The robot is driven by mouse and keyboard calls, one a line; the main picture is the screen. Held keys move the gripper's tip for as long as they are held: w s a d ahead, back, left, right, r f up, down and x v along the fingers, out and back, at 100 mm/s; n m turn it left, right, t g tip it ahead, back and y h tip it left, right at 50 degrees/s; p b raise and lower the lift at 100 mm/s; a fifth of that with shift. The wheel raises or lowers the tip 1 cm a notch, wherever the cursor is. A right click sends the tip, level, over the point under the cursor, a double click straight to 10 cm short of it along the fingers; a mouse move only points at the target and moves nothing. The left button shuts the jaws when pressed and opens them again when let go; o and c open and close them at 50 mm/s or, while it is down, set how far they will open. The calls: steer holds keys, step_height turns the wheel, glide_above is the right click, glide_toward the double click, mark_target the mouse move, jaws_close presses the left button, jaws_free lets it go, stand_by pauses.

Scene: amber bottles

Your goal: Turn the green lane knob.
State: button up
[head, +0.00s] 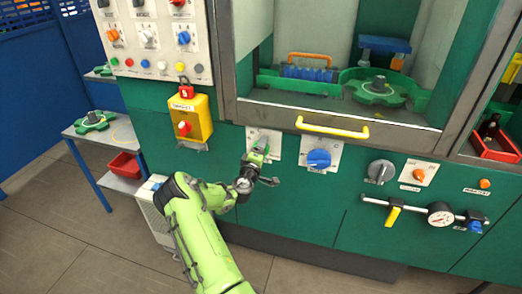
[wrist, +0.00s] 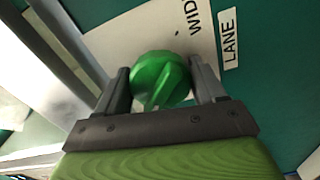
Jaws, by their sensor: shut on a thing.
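The green lane knob (wrist: 160,79) sits on a white plate (wrist: 150,35) on the machine's green front. A label reading "LANE" is beside it in the wrist view. My gripper (wrist: 163,84) has one grey finger on each side of the knob and is shut on it. In the head view, my gripper (head: 257,158) is at the white plate left of the blue knob, and it mostly hides the green knob.
A blue knob (head: 319,159) is to the right. A yellow handle (head: 332,127) runs above it. A yellow box with a red knob (head: 184,127) is to the left. A grey knob (head: 381,171) and a gauge (head: 440,213) are further right.

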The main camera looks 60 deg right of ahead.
steer(key=o, duration=1)
steer(key=shift+f, duration=0.1)
steer(key=s+a, duration=0.1)
steer(key=a, duration=0.4)
steer(key=a+b, duration=0.1)
steer(key=a, duration=0.4)
steer(key=s+a+b, duration=0.1)
steer(key=a, duration=0.4)
steer(key=shift+s+a, duration=0.3)
steer(key=shift+a, duration=0.05)
